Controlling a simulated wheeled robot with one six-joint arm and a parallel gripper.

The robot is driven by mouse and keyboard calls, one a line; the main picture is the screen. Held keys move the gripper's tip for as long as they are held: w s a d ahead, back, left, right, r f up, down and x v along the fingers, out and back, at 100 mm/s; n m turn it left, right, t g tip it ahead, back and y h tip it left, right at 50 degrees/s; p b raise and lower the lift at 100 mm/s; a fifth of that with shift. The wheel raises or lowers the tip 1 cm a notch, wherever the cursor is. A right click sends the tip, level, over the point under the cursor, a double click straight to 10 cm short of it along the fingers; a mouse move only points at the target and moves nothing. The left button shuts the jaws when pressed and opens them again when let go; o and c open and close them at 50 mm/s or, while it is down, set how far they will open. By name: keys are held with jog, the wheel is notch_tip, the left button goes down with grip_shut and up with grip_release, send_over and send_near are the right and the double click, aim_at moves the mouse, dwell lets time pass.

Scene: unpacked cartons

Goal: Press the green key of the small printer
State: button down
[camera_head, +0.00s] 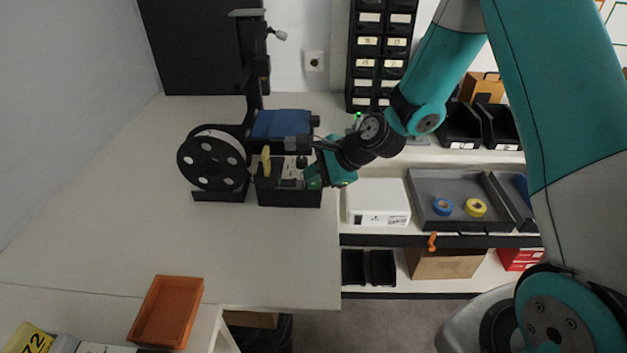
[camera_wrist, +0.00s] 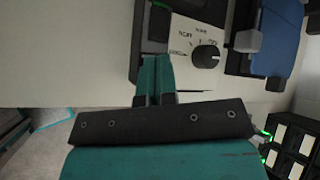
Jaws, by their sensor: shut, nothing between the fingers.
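The small printer (camera_head: 289,196) is a dark box with a light top panel on the left table in the head view. In the wrist view its pale panel (camera_wrist: 181,30) shows a black dial with small lettering around it. My gripper (camera_head: 309,173) is at the right side of the printer's top. In the wrist view the teal fingers (camera_wrist: 155,62) are together, with nothing between them, and their tips overlap the panel's near edge. Whether the tips touch the printer cannot be told.
A black reel (camera_head: 213,161) stands left of the printer, and a blue part (camera_head: 281,123) lies behind it. An upright dark stand (camera_head: 252,60) rises at the back. A white box (camera_head: 378,202) stands right of the table.

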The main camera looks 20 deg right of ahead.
aim_at(314, 184)
jog(key=shift+r+p, duration=0.85)
jog(key=shift+r, duration=0.05)
notch_tip(314, 184, up, 5)
jog(key=p, duration=0.4)
jog(key=shift+p, duration=0.4)
jog(key=s+a+r+n+g, duration=0.2)
jog(key=s+a+r+n, duration=0.2)
jog(key=s+r+n, duration=0.25)
jog(key=s+r+n+g+h, duration=0.1)
jog(key=s+r+n, duration=0.2)
jog(key=s+n, duration=0.3)
jog(key=s+r+n+g+h, duration=0.1)
jog(key=s+r+n, duration=0.2)
jog(key=s+n, duration=0.3)
jog(key=s+r+n+g+b, duration=0.1)
jog(key=s+r+n+g, duration=0.1)
jog(key=s+n, duration=0.4)
jog(key=s+r, duration=0.1)
jog(key=s, duration=0.2)
jog(key=shift+a+r+h, duration=0.15)
jog(key=shift+r+h, duration=0.15)
jog(key=shift+h, duration=0.1)
